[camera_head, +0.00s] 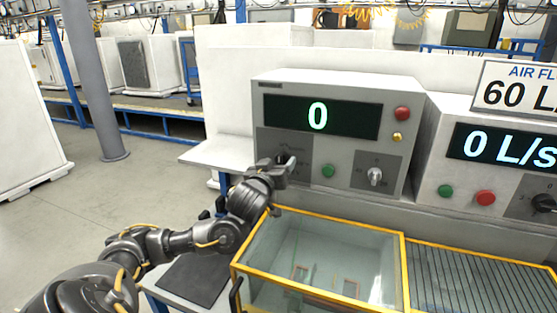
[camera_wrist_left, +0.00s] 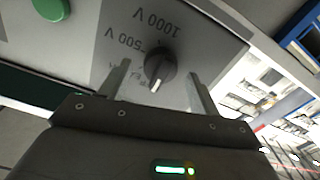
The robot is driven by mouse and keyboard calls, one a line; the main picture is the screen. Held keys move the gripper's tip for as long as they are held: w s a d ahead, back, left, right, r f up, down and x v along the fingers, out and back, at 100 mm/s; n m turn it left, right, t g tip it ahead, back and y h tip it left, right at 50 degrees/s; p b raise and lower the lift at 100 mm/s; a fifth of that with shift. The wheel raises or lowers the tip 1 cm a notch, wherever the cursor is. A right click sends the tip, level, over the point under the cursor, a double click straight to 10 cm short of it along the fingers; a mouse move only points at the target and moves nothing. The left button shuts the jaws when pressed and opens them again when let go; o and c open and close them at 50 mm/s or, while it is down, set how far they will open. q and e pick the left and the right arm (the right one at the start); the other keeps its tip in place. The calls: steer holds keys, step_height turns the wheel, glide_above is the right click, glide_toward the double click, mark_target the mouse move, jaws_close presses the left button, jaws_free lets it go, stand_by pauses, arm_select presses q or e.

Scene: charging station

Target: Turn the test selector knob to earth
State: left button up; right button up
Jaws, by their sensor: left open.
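The black selector knob (camera_wrist_left: 160,67) sits on a grey panel of the tester. Labels reading 1000 V and 500 V appear upside down beside it in the left wrist view; another label is partly hidden and unreadable. Its white pointer mark faces down in that view. My left gripper (camera_wrist_left: 158,72) is open, with one finger on each side of the knob; I cannot tell whether they touch it. In the head view my left gripper (camera_head: 281,170) is in front of the left panel and covers most of the knob. My right gripper is not in view.
The tester (camera_head: 262,105) shows 0 on its display. It has a red button (camera_head: 402,113), a yellow button (camera_head: 397,137), a green button (camera_head: 328,171) and a silver knob (camera_head: 375,176). A yellow-framed glass box (camera_head: 318,221) stands below. An air-flow unit (camera_head: 430,170) is at right.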

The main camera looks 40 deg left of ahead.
arm_select(q)
steer(key=shift+w+a, duration=0.15)
steer(key=shift+w, duration=0.2)
steer(key=c, duration=1)
steer(key=shift+f+m, duration=0.1)
steer(key=shift+m, duration=0.3)
steer(key=m, duration=0.4)
steer(key=shift+m+b, duration=0.3)
steer(key=m+b, duration=0.1)
steer(key=m, duration=0.3)
steer(key=shift+m, duration=0.3)
